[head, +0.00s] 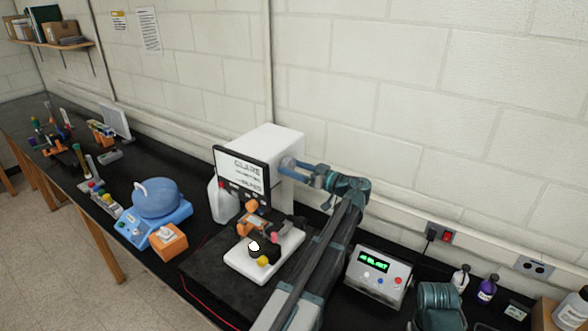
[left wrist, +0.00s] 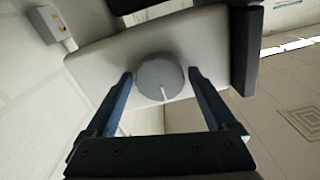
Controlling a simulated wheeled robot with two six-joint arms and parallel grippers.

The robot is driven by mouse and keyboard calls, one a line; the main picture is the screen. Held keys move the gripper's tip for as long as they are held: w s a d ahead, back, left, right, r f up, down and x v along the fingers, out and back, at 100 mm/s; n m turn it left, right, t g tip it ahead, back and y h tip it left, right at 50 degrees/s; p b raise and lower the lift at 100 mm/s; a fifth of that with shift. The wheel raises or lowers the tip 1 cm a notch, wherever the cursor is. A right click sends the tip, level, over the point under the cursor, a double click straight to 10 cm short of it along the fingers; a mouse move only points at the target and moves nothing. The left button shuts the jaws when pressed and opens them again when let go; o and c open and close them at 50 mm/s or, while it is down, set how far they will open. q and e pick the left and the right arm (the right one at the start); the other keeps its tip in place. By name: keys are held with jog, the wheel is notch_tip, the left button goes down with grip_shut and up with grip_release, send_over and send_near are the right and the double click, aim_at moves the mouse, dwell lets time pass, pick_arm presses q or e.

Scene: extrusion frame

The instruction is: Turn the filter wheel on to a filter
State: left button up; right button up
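A grey round knob with a white pointer line (left wrist: 158,72) sits on the side of a white housing (left wrist: 100,55) in the left wrist view. It seems to be the filter wheel's control; its pointer points down in that view. My left gripper (left wrist: 161,76) is open, with one finger on each side of the knob and narrow gaps showing. In the head view my left gripper (head: 293,165) reaches the right side of the white instrument box (head: 275,142) and hides the knob. The box's front has a black-framed screen (head: 246,170). My right gripper is not in view.
A white stage with coloured knobs (head: 242,268) stands before the box. A grey unit with a green display (head: 372,263) stands right of my arm. A blue round-topped device (head: 157,200) and an orange block (head: 168,243) are on the left. The wall is close behind.

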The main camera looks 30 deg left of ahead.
pick_arm(q)
jog(key=c, duration=1)
jog(key=shift+c, duration=0.2)
jog(key=shift+m, duration=0.3)
jog(key=m, duration=0.3)
jog(key=shift+m, duration=0.4)
jog(key=m, duration=1.3)
jog(key=shift+r, duration=0.1)
jog(key=shift+m, duration=0.3)
